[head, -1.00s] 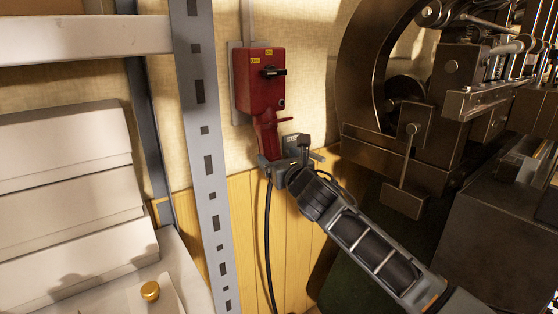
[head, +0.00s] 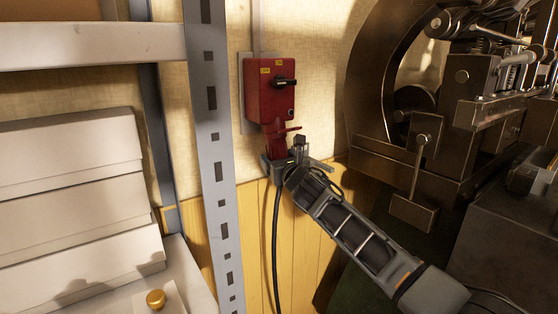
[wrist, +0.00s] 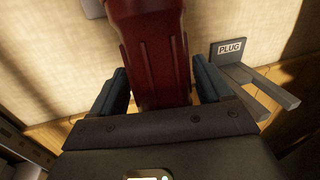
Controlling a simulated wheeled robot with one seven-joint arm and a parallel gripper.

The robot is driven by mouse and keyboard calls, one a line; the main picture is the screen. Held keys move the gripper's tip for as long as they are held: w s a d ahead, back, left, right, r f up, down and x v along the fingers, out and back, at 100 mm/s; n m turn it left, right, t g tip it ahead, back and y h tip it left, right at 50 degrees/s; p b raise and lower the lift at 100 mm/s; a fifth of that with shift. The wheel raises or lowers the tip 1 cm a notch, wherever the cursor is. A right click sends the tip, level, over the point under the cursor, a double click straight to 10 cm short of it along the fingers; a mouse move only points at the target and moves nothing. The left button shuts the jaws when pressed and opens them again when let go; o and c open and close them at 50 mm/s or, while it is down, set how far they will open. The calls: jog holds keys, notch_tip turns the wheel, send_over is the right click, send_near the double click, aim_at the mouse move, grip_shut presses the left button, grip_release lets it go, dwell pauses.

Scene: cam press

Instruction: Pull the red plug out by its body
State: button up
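The red plug (head: 276,142) hangs below the red switch box (head: 270,92) on the wall, its upper end at the box's underside. In the wrist view the plug's body (wrist: 158,55) runs down between my two dark fingers. My gripper (head: 281,168) is at the plug's lower end; its fingers (wrist: 160,92) stand on both sides, very close to the body. I cannot tell whether both fingers press on it. The plug's lower end is hidden behind my gripper's palm. A black cable (head: 276,235) hangs down below.
A grey bracket with a PLUG label (wrist: 230,49) and prongs is just right of my gripper. A grey shelf post (head: 212,150) stands to the left, with white boxes (head: 75,190). A large dark machine (head: 425,170) is close on the right.

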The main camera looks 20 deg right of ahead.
jog(key=c, duration=1)
jog(key=o, duration=0.6)
jog(key=c, duration=0.6)
jog(key=shift+o, duration=0.2)
jog(key=shift+f, duration=0.2)
jog(key=shift+s+d+f+b, duration=0.1)
jog(key=shift+s+f+b, duration=0.1)
jog(key=shift+f+b, duration=0.3)
jog(key=shift+s+f+b, duration=0.15)
jog(key=shift+f+b, duration=0.05)
jog(key=shift+f, duration=0.5)
